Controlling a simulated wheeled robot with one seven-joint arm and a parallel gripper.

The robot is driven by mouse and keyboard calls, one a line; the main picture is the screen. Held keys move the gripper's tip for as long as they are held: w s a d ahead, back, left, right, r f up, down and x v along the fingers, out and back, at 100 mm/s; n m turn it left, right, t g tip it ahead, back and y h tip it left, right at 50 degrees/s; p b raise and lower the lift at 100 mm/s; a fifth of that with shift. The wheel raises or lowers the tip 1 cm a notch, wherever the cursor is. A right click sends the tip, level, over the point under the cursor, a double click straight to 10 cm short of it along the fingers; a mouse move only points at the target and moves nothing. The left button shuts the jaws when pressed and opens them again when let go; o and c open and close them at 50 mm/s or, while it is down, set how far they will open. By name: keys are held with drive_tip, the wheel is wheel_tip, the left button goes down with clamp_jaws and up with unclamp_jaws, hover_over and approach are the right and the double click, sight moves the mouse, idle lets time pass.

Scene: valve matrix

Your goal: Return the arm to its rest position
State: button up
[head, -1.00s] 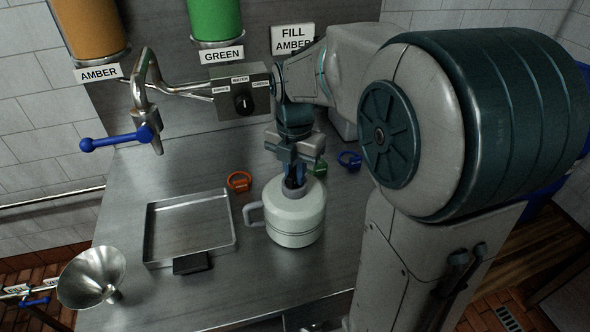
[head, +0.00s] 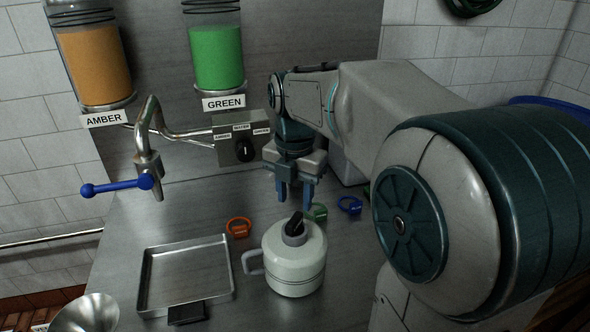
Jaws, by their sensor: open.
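My gripper (head: 295,191) hangs above and a little behind the white jug in the head view. Its blue fingers are spread apart and empty, pointing down. The white jug (head: 296,267) stands upright on the steel counter, with a grey handle on its left. A dark stopper-like piece (head: 293,223) sits tilted in its grey neck. My fingertips are apart from the jug.
A steel tray (head: 187,272) lies left of the jug. Orange (head: 238,227), green (head: 318,211) and blue (head: 350,205) clips lie behind it. A tap with a blue lever (head: 118,187) and a selector box (head: 241,143) stand at the back. A funnel (head: 88,314) is at lower left.

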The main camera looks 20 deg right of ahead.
wheel_tip(320, 180, up, 7)
drive_tip(key=s+f+m+t, duration=0.3)
drive_tip(key=s+f+m, duration=1)
drive_tip(key=m, duration=1.3)
drive_tip(key=shift+s+f, duration=0.15)
drive_tip(key=shift+s, duration=0.5)
